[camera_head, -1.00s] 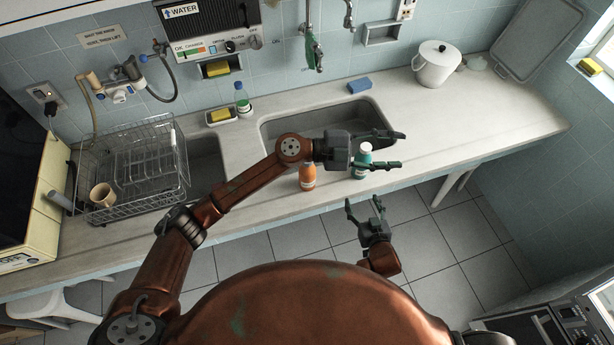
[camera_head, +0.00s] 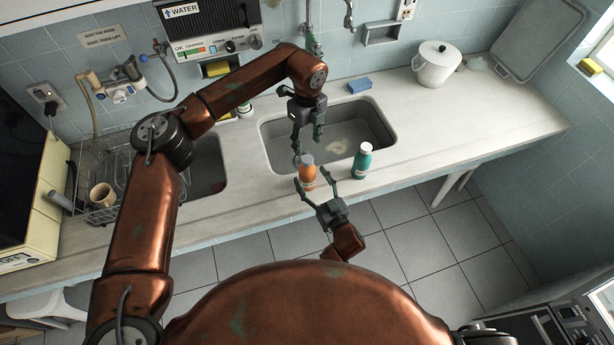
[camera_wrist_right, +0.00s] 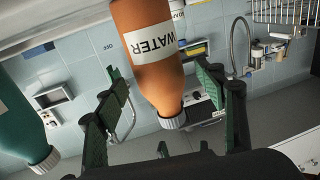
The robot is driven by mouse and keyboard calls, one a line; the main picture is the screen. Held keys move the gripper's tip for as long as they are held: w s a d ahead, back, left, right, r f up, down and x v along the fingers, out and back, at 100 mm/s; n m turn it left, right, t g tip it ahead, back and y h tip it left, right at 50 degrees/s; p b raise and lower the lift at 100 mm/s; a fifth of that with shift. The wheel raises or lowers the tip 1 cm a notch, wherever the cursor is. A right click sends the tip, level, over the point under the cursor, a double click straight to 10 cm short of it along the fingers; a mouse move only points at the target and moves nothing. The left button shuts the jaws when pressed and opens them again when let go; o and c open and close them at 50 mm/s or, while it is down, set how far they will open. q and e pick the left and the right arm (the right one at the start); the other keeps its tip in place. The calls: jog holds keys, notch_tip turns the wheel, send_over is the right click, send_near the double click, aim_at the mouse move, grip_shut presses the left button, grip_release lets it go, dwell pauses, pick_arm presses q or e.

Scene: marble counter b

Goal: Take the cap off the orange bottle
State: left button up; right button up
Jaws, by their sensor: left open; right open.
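The orange bottle (camera_head: 307,177) stands upright near the counter's front edge, in front of the sink. In the right wrist view the orange bottle (camera_wrist_right: 155,70) appears upside down, with a white "WATER" label and a ribbed pale cap (camera_wrist_right: 173,122) on its neck. My right gripper (camera_head: 313,178) is open, low at the front, with its fingers spread around the bottle; in its wrist view the bottle lies between the fingers, apparently not gripped. My left gripper (camera_head: 308,143) is open, pointing down just above and behind the cap. I cannot tell whether it touches the cap.
A teal bottle (camera_head: 362,161) with a white cap stands close to the right of the orange one. The sink basin (camera_head: 372,128) lies behind both. The counter to the right is clear.

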jog(key=shift+x, duration=1.85)
jog(key=shift+c, duration=0.4)
grip_shut()
